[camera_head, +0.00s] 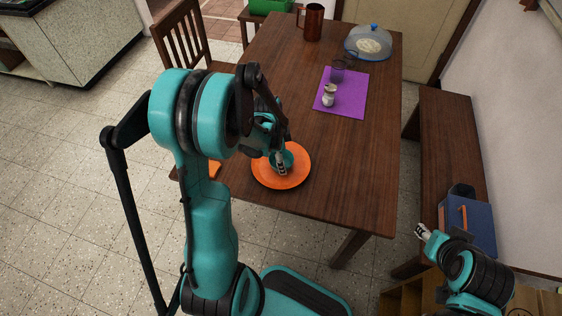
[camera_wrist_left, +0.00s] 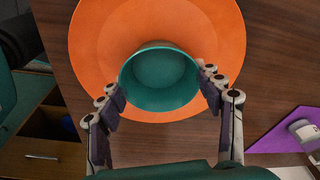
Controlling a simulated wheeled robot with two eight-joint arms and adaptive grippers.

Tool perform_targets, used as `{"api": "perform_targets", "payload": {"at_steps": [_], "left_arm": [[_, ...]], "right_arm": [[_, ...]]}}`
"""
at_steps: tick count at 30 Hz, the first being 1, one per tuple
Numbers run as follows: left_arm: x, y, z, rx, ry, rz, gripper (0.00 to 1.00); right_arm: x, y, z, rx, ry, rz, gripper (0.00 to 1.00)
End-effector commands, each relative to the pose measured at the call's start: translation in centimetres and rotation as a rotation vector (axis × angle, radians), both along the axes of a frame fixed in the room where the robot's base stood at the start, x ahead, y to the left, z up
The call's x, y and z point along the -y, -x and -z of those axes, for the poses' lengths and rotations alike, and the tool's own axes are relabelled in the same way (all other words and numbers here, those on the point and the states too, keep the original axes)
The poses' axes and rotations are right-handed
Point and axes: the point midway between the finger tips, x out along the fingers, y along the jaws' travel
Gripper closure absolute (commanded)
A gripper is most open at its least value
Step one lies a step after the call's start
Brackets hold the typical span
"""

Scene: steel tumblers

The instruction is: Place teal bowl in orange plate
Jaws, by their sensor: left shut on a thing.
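The teal bowl (camera_wrist_left: 160,80) is upright over the orange plate (camera_wrist_left: 95,50) in the left wrist view, toward the plate's near side. In the head view the bowl (camera_head: 287,157) shows partly behind my left gripper (camera_head: 281,163), within the outline of the orange plate (camera_head: 298,177) near the table's front left corner. My left gripper (camera_wrist_left: 163,92) has a finger on each side of the bowl and is shut on it. I cannot tell whether the bowl's base touches the plate. My right gripper (camera_head: 423,231) is away from the table, at the lower right; its fingers are too small to read.
A purple mat (camera_head: 350,103) holds a small shaker (camera_head: 329,96) and a dark glass mug (camera_head: 338,74). A copper-brown pitcher (camera_head: 313,22) and a domed dish (camera_head: 367,43) stand at the back. A blue box (camera_head: 468,222) sits on the right bench. The table's right front is clear.

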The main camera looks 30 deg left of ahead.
Motion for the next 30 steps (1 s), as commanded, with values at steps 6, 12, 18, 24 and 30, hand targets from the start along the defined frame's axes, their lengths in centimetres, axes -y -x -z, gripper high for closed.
{"api": "perform_targets", "payload": {"at_steps": [6,12,18,24,30], "left_arm": [[0.0,0.0,0.2,0.000,0.000,0.000,0.63],[0.0,0.0,0.7,0.000,0.000,0.000,0.31],[0.0,0.0,0.6,0.000,0.000,0.000,0.13],[0.0,0.0,0.5,0.000,0.000,0.000,0.13],[-0.2,0.2,-1.8,0.000,0.000,-0.001,0.13]], "right_arm": [[0.0,0.0,0.1,0.000,0.000,0.000,0.60],[0.0,0.0,0.5,0.000,0.000,0.000,0.60],[0.0,0.0,0.4,0.000,0.000,0.000,0.60],[0.0,0.0,0.3,0.000,0.000,0.000,0.60],[0.0,0.0,-0.9,0.000,0.000,0.000,0.60]]}}
